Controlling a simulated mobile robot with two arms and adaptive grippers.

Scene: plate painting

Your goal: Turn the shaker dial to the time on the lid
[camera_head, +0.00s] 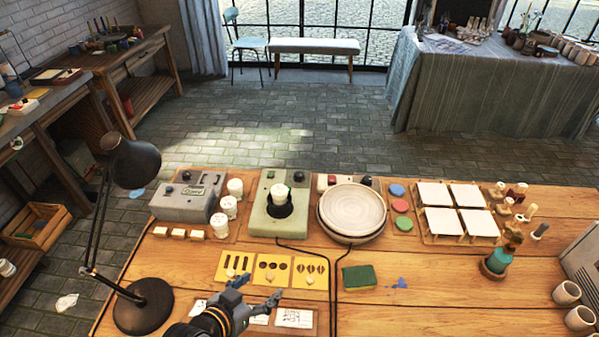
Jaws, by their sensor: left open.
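A pale green machine (257,216), which looks like the shaker, stands at the back middle of the wooden table. A white lidded jar (279,193) sits upright in its round black holder. Small controls show along its back edge, but I cannot make out a dial setting. Any time written on the lid is too small to read. My left gripper (259,289) is open and empty over the table's front, well in front of the machine and apart from it. My right gripper is not in view.
A grey machine (183,203) and white jars (228,207) stand left of the shaker. A round turntable (352,209) stands right. Yellow cards (273,270), a sponge (359,278) and black cables lie in front. A black lamp (143,306) stands at left.

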